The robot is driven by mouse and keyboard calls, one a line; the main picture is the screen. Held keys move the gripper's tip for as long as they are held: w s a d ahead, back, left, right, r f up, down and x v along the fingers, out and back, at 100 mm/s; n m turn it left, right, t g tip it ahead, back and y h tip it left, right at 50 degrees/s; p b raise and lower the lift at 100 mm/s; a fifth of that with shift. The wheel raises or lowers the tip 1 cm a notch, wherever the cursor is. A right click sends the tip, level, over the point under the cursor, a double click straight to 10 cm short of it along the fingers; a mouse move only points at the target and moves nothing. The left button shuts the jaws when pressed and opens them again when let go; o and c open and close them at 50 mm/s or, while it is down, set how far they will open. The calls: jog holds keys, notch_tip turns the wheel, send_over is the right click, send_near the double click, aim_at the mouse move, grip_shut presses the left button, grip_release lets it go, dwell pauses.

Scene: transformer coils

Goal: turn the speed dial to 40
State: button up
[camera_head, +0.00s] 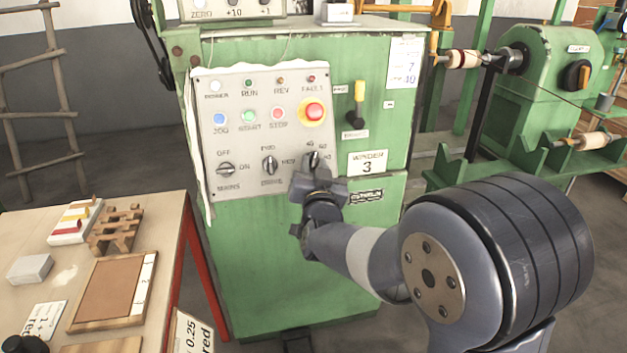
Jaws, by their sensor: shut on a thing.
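The speed dial (314,160) is at the lower right of the grey control panel (240,180) on the green winder cabinet. Marks that look like 40 and 60 show above it, but the lettering is small. My gripper (314,174) reaches up to this dial from below and is shut on it. My gripper hides the lower part of the dial and the label under it. I cannot tell exactly which mark the dial points to.
Left of the dial are a drive switch (269,165) and a mains switch (226,169). Above are a red stop button (314,111) and several coloured buttons. A wooden-topped table (185,215) stands at lower left. A second green machine (545,70) stands right.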

jog(key=n+y+b, duration=0.1)
jog(key=n+b, duration=0.1)
jog(key=shift+d+f+n+y, duration=0.2)
jog(key=shift+f+n+y, duration=0.05)
jog(key=shift+n+y, duration=0.15)
jog(key=shift+r+n+y+b, duration=0.1)
jog(key=shift+n+y+b, duration=0.2)
jog(key=shift+n+b, duration=0.55)
jog(key=shift+r+n+y, duration=0.15)
jog(key=shift+n+y, duration=0.1)
jog(key=shift+y, duration=0.15)
jog(key=shift+c, duration=0.2)
jog(key=o, duration=0.6)
jog(key=v, duration=1)
jog(key=shift+s+d+r, duration=0.1)
jog(key=shift+s+r, duration=0.05)
jog(key=shift+s, duration=0.25)
